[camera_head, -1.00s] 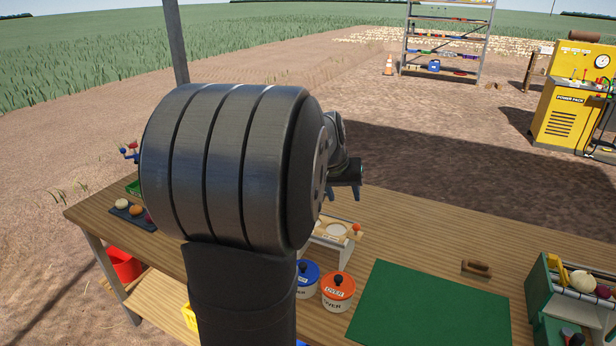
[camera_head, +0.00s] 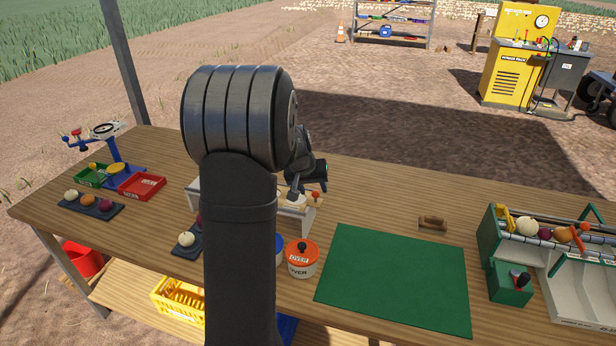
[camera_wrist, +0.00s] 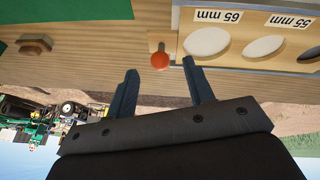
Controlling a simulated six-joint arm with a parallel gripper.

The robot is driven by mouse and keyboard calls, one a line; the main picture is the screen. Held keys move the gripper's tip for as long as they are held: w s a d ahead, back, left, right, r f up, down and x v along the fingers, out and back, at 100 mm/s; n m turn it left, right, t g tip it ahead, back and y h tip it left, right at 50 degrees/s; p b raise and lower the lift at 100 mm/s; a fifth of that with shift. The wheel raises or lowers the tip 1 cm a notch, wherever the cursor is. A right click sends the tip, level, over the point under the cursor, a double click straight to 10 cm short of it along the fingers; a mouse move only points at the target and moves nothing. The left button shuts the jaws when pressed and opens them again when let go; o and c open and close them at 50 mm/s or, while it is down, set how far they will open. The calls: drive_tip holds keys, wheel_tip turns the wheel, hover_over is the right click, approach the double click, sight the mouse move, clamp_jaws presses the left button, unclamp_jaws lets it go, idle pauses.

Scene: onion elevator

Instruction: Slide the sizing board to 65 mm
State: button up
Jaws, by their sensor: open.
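The sizing board (camera_wrist: 235,46) is a light wooden strip with pale round openings, beside labels reading 65 mm (camera_wrist: 218,15) and 55 mm (camera_wrist: 288,20) in the upside-down wrist view. An orange-red knob (camera_wrist: 160,61) is at the board's end; it also shows in the head view (camera_head: 316,197). My gripper (camera_wrist: 160,66) is open and empty. In the wrist view its two fingertips appear on either side of the knob; I cannot tell the exact gap in depth. In the head view my arm hides much of the board's stand.
An orange-lidded OVER tub (camera_head: 302,260) stands in front of the stand. A green mat (camera_head: 395,280) lies to the right, with a wooden-handled block (camera_head: 432,222) behind it. A green-sided machine (camera_head: 510,285) is at the right end, red and green trays at the left.

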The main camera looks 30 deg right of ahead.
sight(315, 193)
drive_tip(key=shift+x, duration=1.7)
clamp_jaws()
drive_tip(key=shift+w+a, duration=5.7)
drive_tip(key=shift+w, duration=0.05)
unclamp_jaws()
drive_tip(key=shift+r, duration=0.1)
